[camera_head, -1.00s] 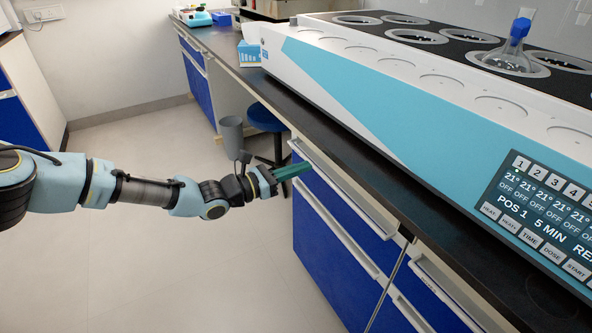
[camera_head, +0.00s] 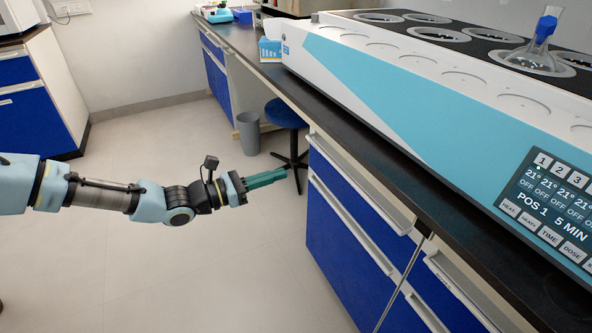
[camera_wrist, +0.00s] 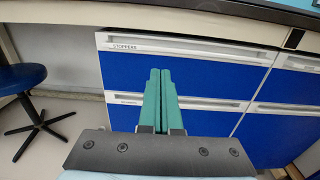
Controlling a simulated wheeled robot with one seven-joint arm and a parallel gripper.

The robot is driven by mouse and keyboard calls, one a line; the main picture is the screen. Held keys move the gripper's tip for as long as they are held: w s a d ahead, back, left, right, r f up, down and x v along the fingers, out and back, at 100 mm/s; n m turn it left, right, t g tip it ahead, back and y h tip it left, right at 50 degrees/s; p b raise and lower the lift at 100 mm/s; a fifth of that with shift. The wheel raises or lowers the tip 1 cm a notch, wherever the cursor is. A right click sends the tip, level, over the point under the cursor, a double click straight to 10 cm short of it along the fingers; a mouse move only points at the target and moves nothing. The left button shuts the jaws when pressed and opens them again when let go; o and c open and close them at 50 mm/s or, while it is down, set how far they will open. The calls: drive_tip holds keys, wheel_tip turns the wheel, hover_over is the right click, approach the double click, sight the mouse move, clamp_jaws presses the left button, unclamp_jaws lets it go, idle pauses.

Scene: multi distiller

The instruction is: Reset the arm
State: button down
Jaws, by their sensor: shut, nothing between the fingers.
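My gripper (camera_head: 267,178) is at the end of my arm, over the floor to the left of the blue drawer fronts. Its green fingers are together and hold nothing. In the wrist view, the two green fingers (camera_wrist: 158,88) lie side by side in front of the blue drawers (camera_wrist: 195,75). The fingers look apart from the cabinet in the head view.
The multi distiller (camera_head: 430,110) stands on the dark bench (camera_head: 360,150), with a flask (camera_head: 540,50) on top. A blue stool (camera_head: 287,113) and a grey bin (camera_head: 249,133) stand beyond my gripper. Open floor (camera_head: 190,280) lies to the left.

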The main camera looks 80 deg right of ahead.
drive_tip(key=shift+v, duration=1.2)
drive_tip(key=w+a+r+m+t+y, duration=0.1)
drive_tip(key=w+a+m+t+y, duration=0.35)
drive_tip(key=w+a, duration=1.2)
drive_tip(key=w+a+r+m+t+y, duration=0.1)
drive_tip(key=w+a+m+t+y, duration=0.4)
drive_tip(key=w+a, duration=1.15)
drive_tip(key=w+a+r+t, duration=0.1)
drive_tip(key=a+r+t, duration=0.15)
drive_tip(key=a, duration=0.65)
drive_tip(key=w+a+r+n+t, duration=0.15)
drive_tip(key=a+r, duration=0.25)
drive_tip(key=a, duration=0.5)
drive_tip(key=w+a+r+t, duration=0.2)
drive_tip(key=a+r+t, duration=0.1)
drive_tip(key=a, duration=0.6)
wheel_tip(320, 180, up, 12)
drive_tip(key=p, duration=1.2)
drive_tip(key=shift+s+a+r+y, duration=0.15)
drive_tip(key=shift+s+a+y, duration=0.05)
drive_tip(key=shift+a+y, duration=0.3)
